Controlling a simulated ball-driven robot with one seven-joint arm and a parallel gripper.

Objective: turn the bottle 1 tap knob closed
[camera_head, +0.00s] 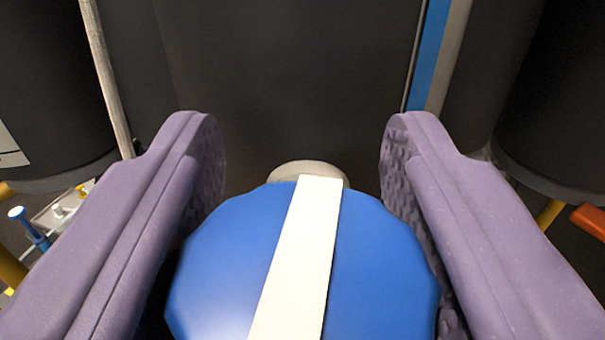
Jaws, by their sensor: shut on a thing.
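The tap knob (375,265) is a large blue round knob with a scalloped edge at the bottom middle of the view. A white stripe (300,255) crosses its face, running nearly upright and leaning a little to the right at its top. My gripper (302,160) has two purple padded fingers, one on each side of the knob. They are shut on the knob's sides lower in the view, while their tips reach past it. A pale round fitting (308,171) shows behind the knob, mostly hidden by it. No bottle number is visible.
A dark panel or body (290,80) fills the background behind the knob. Dark cylinders stand at the left (50,90) and right (555,100). A thin pale rod (106,80) is at upper left, a blue strip (428,55) at upper right, and an orange-red piece (590,221) at far right.

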